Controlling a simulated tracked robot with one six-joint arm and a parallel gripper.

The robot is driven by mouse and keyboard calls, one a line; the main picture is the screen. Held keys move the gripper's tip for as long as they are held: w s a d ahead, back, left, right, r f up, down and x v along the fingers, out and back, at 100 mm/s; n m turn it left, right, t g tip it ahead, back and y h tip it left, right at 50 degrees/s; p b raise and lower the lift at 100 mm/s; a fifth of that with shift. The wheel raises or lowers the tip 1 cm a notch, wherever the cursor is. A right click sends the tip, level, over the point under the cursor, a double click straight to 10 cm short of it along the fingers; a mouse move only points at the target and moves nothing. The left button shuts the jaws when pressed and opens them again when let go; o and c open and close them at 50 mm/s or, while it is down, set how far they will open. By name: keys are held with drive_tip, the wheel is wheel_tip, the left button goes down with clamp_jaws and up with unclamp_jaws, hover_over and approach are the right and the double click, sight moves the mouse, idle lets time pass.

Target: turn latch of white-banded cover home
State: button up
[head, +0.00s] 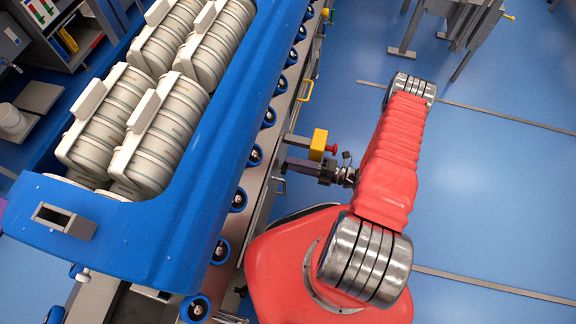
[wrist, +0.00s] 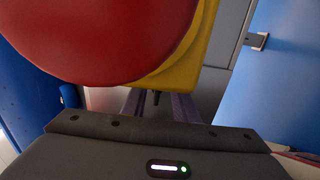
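I cannot make out a white-banded cover or its latch in either view. My gripper (head: 302,167) is at the right side of the conveyor in the head view, just below a yellow box (head: 318,145) with a red button (head: 331,149). In the wrist view my gripper (wrist: 158,106) has its two purplish fingers apart, with no held object visible between them. The red button (wrist: 95,35) looms very close there and hides much of the scene, with the yellow box (wrist: 195,50) behind it. Whether a finger touches the box is unclear.
A blue carrier (head: 150,235) holding several cream tubs (head: 150,150) stands on the roller conveyor (head: 272,150). A grey bracket (head: 64,220) is on its near end. A yellow handle (head: 305,91) sits farther along the conveyor. Blue floor (head: 480,180) at the right is open.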

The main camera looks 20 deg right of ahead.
drive_tip(key=v, duration=1.3)
drive_tip(key=shift+s+d, duration=0.2)
drive_tip(key=shift+d, duration=0.1)
idle(0.4)
